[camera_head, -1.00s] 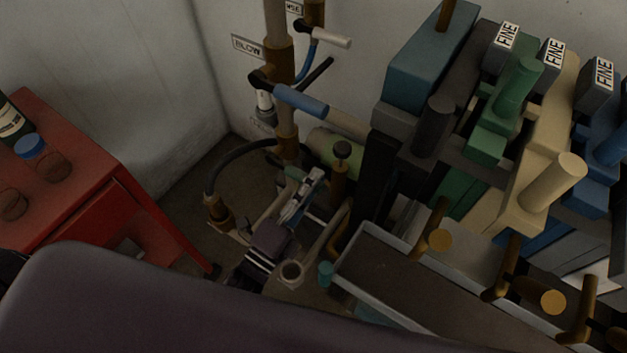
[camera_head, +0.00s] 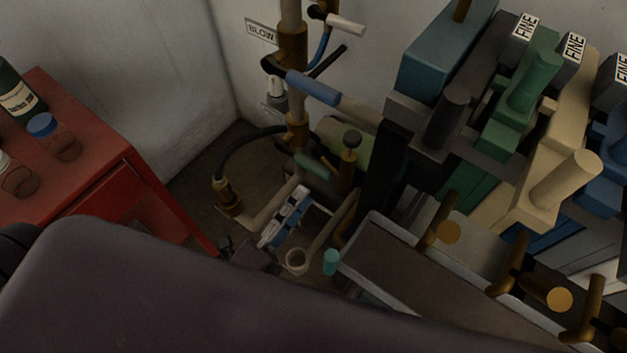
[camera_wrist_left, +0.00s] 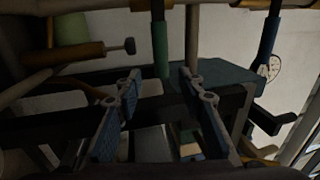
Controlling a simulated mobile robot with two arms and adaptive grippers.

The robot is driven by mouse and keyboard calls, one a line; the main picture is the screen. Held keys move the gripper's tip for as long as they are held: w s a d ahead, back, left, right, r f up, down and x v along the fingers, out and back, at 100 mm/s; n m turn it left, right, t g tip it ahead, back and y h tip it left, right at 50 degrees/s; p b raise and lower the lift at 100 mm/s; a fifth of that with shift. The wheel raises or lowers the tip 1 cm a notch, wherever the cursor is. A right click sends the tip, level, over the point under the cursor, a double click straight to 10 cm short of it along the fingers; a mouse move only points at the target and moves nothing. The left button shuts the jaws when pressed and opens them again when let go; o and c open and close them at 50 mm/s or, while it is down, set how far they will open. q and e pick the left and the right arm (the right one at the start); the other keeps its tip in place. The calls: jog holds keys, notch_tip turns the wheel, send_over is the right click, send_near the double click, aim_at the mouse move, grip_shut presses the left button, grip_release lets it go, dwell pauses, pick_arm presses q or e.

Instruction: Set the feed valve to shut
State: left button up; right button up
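No label reading "feed" is legible, so I cannot tell for sure which valve is the feed valve. A short green lever (camera_head: 315,166) sits low on the pipework beside the upright pipe. It hangs as a green handle (camera_wrist_left: 160,48) in the left wrist view, in line with the gap between my fingers. My left gripper (camera_head: 301,194) is just below this lever in the head view. In the left wrist view its two fingers (camera_wrist_left: 160,76) are apart with nothing held between them. Contact with the lever cannot be seen. My right gripper is out of view.
A blue-sleeved lever (camera_head: 313,88) and a white-tipped lever (camera_head: 346,24) stick out from the pipe above, near a "BLOW" label (camera_head: 261,32). Large levers and a metal trough (camera_head: 372,225) crowd the right. A red cabinet (camera_head: 120,160) with bottles stands left.

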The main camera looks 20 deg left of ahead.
pick_arm(q)
jog(key=v, duration=0.3)
jog(key=shift+s+a, duration=0.15)
jog(key=shift+s, duration=0.15)
dwell(0.3)
